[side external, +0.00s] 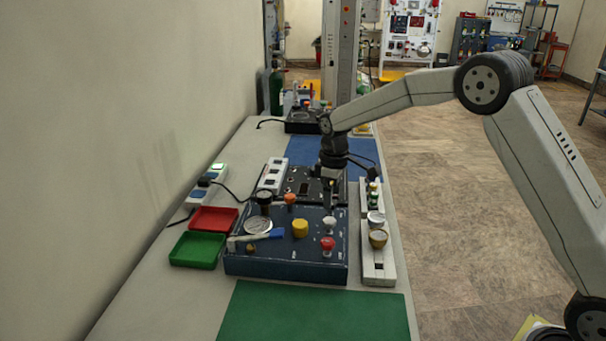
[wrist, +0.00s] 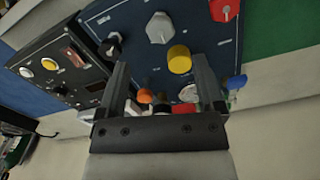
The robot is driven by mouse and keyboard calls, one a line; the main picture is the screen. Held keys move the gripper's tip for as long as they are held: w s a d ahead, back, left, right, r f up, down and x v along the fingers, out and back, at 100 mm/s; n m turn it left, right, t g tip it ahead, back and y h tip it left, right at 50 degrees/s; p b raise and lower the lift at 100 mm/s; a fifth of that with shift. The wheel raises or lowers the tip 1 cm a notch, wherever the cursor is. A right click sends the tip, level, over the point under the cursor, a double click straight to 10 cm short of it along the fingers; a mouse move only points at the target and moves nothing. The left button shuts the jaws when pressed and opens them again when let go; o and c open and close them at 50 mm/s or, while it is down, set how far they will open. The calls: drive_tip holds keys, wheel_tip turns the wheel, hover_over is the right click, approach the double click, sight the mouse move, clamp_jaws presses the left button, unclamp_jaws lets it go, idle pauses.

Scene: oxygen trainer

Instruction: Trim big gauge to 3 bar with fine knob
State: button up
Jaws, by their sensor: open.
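The big gauge (side external: 257,227) is a pale round dial at the left of the dark blue panel (side external: 290,268); its reading is too small to tell. The panel carries a yellow knob (side external: 300,228), an orange knob (side external: 290,199), a white knob (side external: 328,215) and a red knob (side external: 327,243). I cannot tell which is the fine knob. My gripper (side external: 332,202) points down over the panel's back right part. In the wrist view my gripper (wrist: 163,78) is open and empty, with the yellow knob (wrist: 180,60) and orange knob (wrist: 145,96) showing beyond its fingers.
Red (side external: 213,219) and green (side external: 197,249) trays lie left of the panel. A narrow pale rack (side external: 378,270) with round parts stands close on the right. A green mat (side external: 310,312) in front is clear.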

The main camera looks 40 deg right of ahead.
sight(331, 220)
drive_tip(key=shift+f, duration=3.8)
clamp_jaws()
